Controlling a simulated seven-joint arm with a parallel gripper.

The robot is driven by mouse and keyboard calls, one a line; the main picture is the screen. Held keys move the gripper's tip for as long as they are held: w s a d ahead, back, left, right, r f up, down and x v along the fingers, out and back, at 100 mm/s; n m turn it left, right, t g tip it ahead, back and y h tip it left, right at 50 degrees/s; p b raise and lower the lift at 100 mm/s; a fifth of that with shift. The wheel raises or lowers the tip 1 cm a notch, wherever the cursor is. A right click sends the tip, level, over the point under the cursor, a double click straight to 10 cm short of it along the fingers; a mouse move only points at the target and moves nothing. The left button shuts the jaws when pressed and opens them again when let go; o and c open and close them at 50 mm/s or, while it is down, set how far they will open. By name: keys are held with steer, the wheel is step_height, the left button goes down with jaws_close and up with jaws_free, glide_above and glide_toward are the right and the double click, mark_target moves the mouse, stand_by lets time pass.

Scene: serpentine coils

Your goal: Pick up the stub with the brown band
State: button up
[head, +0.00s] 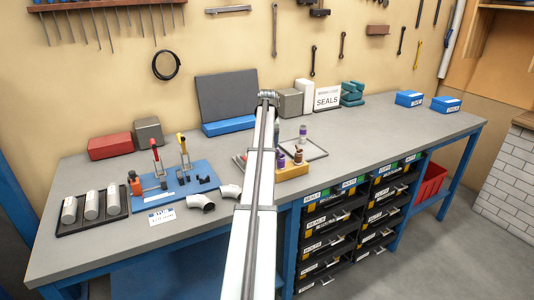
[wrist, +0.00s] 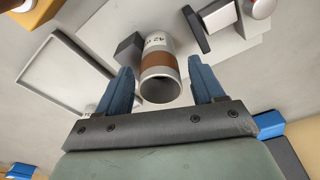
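In the wrist view a grey, hollow stub (wrist: 159,79) with a brown band and partly readable dark print stands near the picture's middle. Its open round end faces the camera. My gripper (wrist: 163,88) is open, with one blue finger to the left of the stub and one to the right. Gaps show between the stub and both fingers, and nothing is held. In the head view my gripper (head: 268,97) is at the far end of my arm, small and seen from behind. I cannot make out the brown-banded stub there; my arm hides part of the bench.
In the wrist view a dark block (wrist: 128,48) sits close left of the stub, and a dark-and-white piece (wrist: 197,31) lies to its right. In the head view a yellow block (head: 292,172) with capped pieces and a thin-rimmed tray (head: 318,150) are right of my arm.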

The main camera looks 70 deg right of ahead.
steer(key=c, duration=1.1)
steer(key=shift+o, duration=0.2)
steer(key=shift+r, duration=0.1)
